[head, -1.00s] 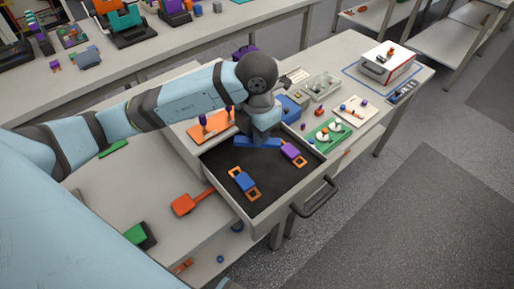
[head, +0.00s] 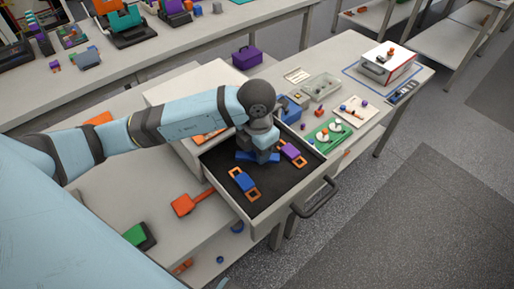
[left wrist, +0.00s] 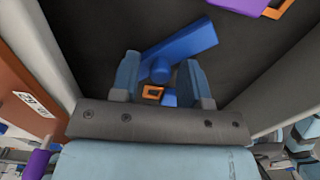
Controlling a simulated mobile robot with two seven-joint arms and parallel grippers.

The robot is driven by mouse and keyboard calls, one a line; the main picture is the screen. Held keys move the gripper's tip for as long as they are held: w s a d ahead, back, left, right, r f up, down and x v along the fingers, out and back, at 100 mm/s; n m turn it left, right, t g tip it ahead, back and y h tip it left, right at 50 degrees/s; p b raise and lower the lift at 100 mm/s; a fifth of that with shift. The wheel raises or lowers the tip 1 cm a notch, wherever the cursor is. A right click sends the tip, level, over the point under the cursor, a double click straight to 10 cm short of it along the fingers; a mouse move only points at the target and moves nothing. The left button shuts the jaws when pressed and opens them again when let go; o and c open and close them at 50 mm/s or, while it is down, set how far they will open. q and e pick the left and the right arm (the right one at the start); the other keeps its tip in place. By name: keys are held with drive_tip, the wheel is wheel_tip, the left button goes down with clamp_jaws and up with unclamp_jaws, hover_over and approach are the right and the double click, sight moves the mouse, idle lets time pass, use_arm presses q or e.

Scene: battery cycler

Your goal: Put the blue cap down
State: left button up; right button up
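A long blue bar, which I take as the blue cap (head: 245,157), lies low in the open drawer, near its back. In the left wrist view the blue cap (left wrist: 198,40) lies slantwise over the dark drawer floor, with a round blue knob (left wrist: 160,71) beside it. My left gripper (head: 266,158) reaches down at the cap. In the left wrist view its fingers (left wrist: 160,66) stand apart on either side of the knob, with gaps visible. A small orange frame (left wrist: 153,92) and some blue show between the fingers; what they belong to is unclear. My right gripper is out of view.
The drawer (head: 218,196) also holds a blue piece with orange loops (head: 245,182) and a purple piece with orange loops (head: 291,152). Its front handle (head: 317,199) sticks out. A green board (head: 330,134) and a grey tray (head: 321,88) stand behind right.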

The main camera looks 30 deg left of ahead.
use_arm(q)
drive_tip(key=shift+r, duration=0.25)
wheel_tip(320, 180, up, 12)
idle(0.5)
idle(0.4)
